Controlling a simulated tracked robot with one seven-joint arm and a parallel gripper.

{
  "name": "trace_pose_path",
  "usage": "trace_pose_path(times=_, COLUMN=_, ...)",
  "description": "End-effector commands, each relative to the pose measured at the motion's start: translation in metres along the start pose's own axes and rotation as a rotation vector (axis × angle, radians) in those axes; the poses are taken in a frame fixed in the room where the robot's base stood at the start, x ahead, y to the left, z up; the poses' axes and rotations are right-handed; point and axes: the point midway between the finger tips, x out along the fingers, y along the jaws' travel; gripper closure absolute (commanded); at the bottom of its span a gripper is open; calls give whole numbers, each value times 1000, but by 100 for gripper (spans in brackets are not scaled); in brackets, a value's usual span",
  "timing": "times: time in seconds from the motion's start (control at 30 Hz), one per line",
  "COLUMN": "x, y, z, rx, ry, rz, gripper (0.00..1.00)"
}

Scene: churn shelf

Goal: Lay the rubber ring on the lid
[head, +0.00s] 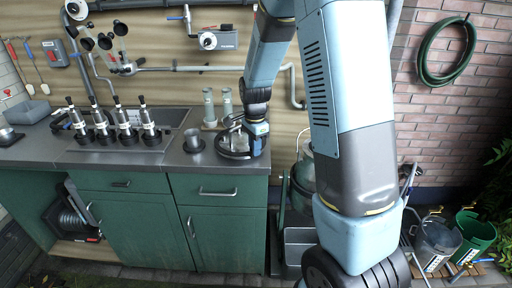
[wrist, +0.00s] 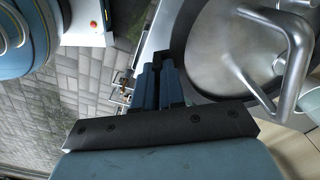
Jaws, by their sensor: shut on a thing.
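The metal lid (head: 234,153) lies on the right end of the grey counter. In the wrist view the lid (wrist: 225,55) fills the right side, with a bent tube handle (wrist: 285,45) across it. A thin dark band at the lid's edge looks like the rubber ring (wrist: 182,42); most of it is out of view or hard to tell from the rim. My gripper (head: 256,130) points down at the lid's right edge. In the wrist view my gripper (wrist: 163,62) is shut on what appears to be the ring; the grasp itself is mostly hidden.
A grey cup (head: 194,141) stands left of the lid, and glass cylinders (head: 209,108) stand behind it. Several milking-cluster-like units (head: 115,125) sit further left. The counter ends just right of the lid. Buckets (head: 470,235) stand on the floor at right.

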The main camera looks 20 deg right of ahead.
Motion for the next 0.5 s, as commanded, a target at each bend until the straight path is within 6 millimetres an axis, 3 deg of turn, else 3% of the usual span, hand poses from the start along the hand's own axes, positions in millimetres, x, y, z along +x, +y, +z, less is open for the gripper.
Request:
trace_pose_path(times=0.27, x=0, y=0, z=0, rx=0, ry=0, rz=0, gripper=100)
trace_pose_path(times=0.3, x=0, y=0, z=0, rx=0, ry=0, rz=0, gripper=88)
trace_pose_path(times=0.5, x=0, y=0, z=0, rx=1, ry=0, rz=0, gripper=68)
